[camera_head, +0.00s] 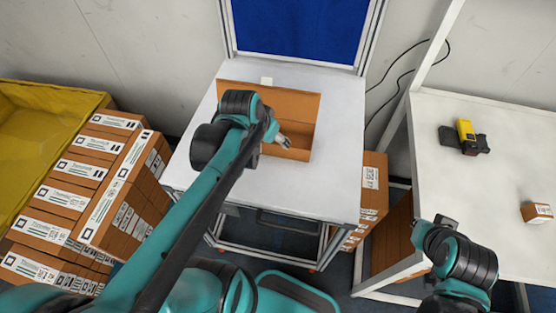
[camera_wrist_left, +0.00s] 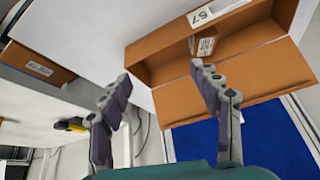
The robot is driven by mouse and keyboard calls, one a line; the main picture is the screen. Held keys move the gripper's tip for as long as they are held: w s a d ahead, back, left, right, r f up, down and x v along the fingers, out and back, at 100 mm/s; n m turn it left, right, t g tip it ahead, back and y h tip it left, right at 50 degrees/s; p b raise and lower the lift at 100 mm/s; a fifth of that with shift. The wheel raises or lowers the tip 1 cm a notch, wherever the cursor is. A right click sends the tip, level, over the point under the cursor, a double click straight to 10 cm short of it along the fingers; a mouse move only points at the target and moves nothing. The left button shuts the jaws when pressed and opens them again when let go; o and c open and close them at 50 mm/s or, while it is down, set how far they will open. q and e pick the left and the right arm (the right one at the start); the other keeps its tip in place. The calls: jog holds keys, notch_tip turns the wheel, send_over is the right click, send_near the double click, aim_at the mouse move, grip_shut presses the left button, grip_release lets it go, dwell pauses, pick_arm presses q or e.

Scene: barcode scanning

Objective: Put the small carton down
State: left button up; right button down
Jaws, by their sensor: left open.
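A small brown carton with a white label shows in the left wrist view (camera_wrist_left: 205,43), inside the large open box (camera_wrist_left: 165,65). In the head view the open box (camera_head: 303,108) lies on the white middle table, and my left arm covers part of it. My left gripper (camera_head: 284,141) is over the box opening; in the left wrist view its two fingers (camera_wrist_left: 162,76) are spread apart with nothing between them. Another small labelled carton (camera_head: 536,212) sits on the right table. My right gripper (camera_head: 440,222) is by that table's left edge; its fingers are unclear.
A yellow and black scanner (camera_head: 466,138) lies on the right table (camera_head: 480,220). Stacked labelled cartons (camera_head: 75,180) and a yellow bin (camera_head: 30,120) stand at the left. A blue panel (camera_head: 302,30) rises behind the middle table (camera_head: 335,170), whose right side is clear.

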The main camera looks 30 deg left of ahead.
pick_arm(q)
jog(key=s+d+t, duration=0.1)
jog(key=s+d, duration=0.5)
jog(key=s, duration=0.1)
jog(key=shift+s+d+n+t, duration=0.2)
jog(key=shift+s+n+t, duration=0.1)
jog(key=shift+s+n, duration=0.1)
jog(key=shift+f, duration=0.15)
